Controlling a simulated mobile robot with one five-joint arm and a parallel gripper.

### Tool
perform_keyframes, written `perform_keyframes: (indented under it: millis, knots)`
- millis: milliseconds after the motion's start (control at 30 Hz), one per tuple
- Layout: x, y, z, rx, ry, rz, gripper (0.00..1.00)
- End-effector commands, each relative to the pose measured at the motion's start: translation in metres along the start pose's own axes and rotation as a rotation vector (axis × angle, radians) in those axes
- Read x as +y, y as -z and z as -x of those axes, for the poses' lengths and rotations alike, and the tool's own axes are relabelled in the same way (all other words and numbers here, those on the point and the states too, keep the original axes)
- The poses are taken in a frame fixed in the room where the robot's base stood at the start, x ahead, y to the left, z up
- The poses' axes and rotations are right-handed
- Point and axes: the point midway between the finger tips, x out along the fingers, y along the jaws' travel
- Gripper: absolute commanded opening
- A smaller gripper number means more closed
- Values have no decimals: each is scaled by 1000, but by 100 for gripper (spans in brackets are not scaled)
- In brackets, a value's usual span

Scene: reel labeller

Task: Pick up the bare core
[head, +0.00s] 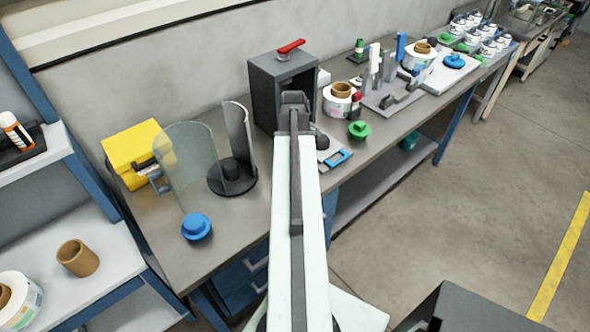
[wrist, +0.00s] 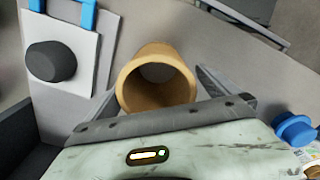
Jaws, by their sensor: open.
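A bare brown cardboard core (wrist: 157,82) shows in the wrist view, its open round end facing the camera. My gripper (wrist: 158,84) is open, with one finger to each side of this core; I cannot tell whether either finger touches it. In the head view my arm reaches over the bench and hides the fingers and this core. Another bare core (head: 78,258) stands on the pale shelf at the left of the head view, well away from my gripper.
A dark box (head: 275,90) with a red lever stands by the arm's end. A pad with a black knob (wrist: 51,61) lies to one side, a blue flanged piece (head: 196,226) to the other. Clear curved guards (head: 185,160) and a yellow box (head: 132,147) stand left. Labelled rolls stand right.

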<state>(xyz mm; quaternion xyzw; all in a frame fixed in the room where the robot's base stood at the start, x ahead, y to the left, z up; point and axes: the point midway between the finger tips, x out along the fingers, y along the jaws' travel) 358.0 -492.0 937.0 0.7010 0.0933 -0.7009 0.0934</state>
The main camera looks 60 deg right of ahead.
Motion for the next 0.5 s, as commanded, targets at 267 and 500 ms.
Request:
perform_keyframes:
  millis: [267,500]
  knots:
    - [3,1,-45,0,0,1,100]
    - [3,1,-41,0,0,1,89]
